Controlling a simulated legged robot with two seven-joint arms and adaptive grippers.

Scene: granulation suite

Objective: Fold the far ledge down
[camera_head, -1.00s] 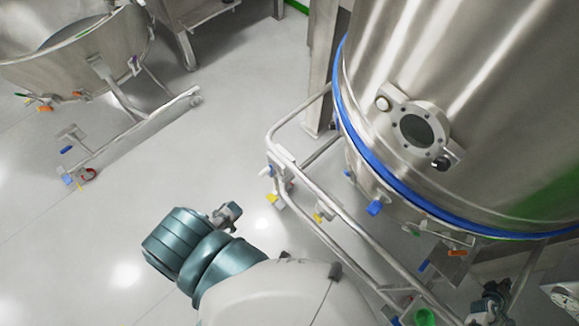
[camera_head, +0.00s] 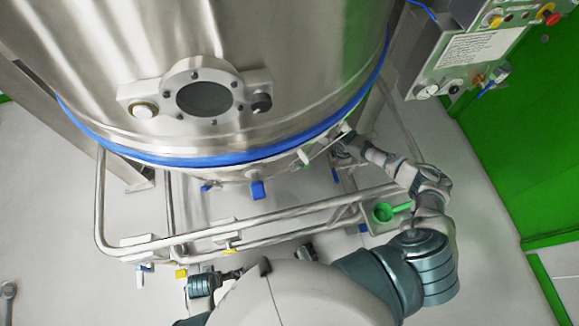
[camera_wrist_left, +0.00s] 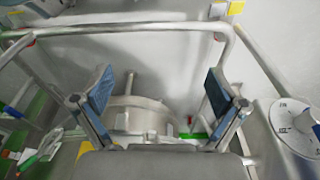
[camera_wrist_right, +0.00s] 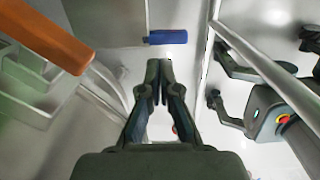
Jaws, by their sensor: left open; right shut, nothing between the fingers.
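In the head view a small pale plate (camera_head: 322,147) juts from under the vessel's blue band; it may be the far ledge, but I cannot tell its fold angle. My right arm reaches up to it from the right, with the right gripper (camera_head: 341,136) close beside it; contact is unclear. In the right wrist view this gripper (camera_wrist_right: 159,64) is shut and empty. An orange bar (camera_wrist_right: 45,35) lies left of its fingertips and a blue block (camera_wrist_right: 165,37) just beyond them. My left gripper (camera_wrist_left: 158,88) is open and empty in the left wrist view, with tubular rails (camera_wrist_left: 130,28) beyond it.
A large steel vessel (camera_head: 230,60) fills the top of the head view. Its tubular rail frame (camera_head: 100,200) runs below it. A green scoop (camera_head: 384,212) sits near my right arm. A control panel (camera_head: 470,50) stands at upper right.

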